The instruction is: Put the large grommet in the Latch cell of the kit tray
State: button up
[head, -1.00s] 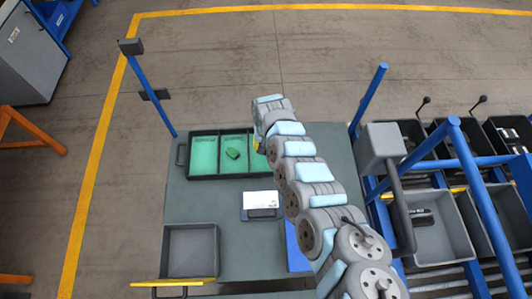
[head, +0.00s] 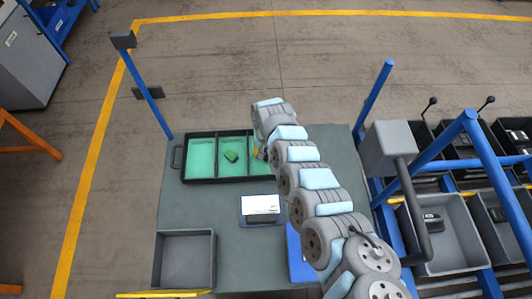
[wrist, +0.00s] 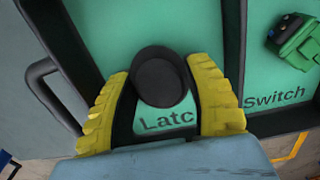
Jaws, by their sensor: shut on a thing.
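The large grommet, a black round ring (wrist: 160,88), sits between the yellow fingers of my gripper (wrist: 161,72) in the wrist view. My gripper is shut on it and holds it over the green Latch cell (wrist: 165,122), whose label partly shows beneath it. I cannot tell the grommet's height above the cell floor. In the head view the kit tray (head: 183,180) is at the back of the table. My gripper (head: 259,150) is at its right-hand cell, mostly hidden by my arm, and the grommet is hidden there.
A green part (head: 230,156) lies in the middle cell, labelled Switch in the wrist view (wrist: 275,96). A tray handle (wrist: 48,95) is beside the Latch cell. A grey bin (head: 185,234) and a white-topped item (head: 260,205) are on the table (head: 232,265). Blue posts (head: 376,97) rise at its edges.

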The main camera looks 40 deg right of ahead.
aim_at(266, 151)
jog(key=shift+f, duration=0.15)
jog(key=o, duration=0.9)
jog(key=shift+c, duration=0.2)
notch_tip(266, 151, up, 12)
jog(key=shift+p, duration=0.35)
